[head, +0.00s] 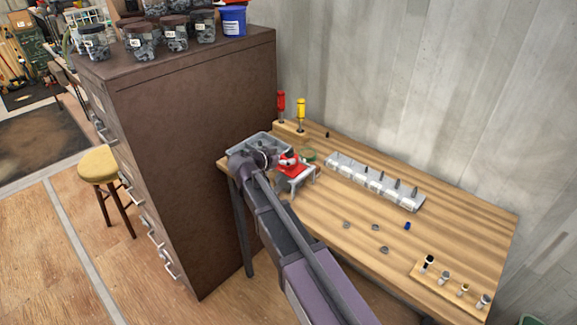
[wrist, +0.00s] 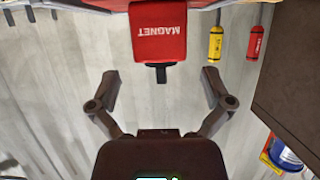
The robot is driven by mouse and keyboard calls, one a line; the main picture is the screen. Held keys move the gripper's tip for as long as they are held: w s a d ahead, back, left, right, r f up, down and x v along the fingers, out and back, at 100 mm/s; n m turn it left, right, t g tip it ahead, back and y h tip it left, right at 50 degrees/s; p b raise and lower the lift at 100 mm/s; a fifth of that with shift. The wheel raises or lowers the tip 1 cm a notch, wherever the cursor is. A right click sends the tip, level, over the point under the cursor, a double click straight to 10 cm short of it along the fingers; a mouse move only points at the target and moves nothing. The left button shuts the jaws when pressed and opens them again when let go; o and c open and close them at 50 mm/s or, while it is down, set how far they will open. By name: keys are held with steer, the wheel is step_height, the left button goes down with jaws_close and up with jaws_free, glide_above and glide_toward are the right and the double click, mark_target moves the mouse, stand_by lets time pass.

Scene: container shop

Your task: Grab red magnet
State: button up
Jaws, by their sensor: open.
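The red magnet (head: 288,159) is at the left end of the wooden table, close to my gripper (head: 298,178). In the wrist view the magnet (wrist: 158,32) is a red block with the word MAGNET upside down and a small black part at its lower edge. My gripper (wrist: 160,78) is open and empty, one finger on each side. The red block lies beyond the fingertips, roughly centred, with its black part near the gap between them. My wrist hides part of the table in the head view.
A grey tray (head: 262,141) is behind my wrist. Red (head: 281,104) and yellow (head: 301,112) screwdrivers stand in a wooden holder nearby. A grey rack (head: 350,171) of bits crosses the table. A brown cabinet (head: 190,150) rises at left. Small parts lie at the table's front.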

mark_target(289, 155)
steer(key=shift+b+x, duration=1)
steer(key=shift+x, duration=1.6)
steer(key=shift+a, duration=0.1)
steer(key=shift+s, duration=0.1)
steer(key=c, duration=1.3)
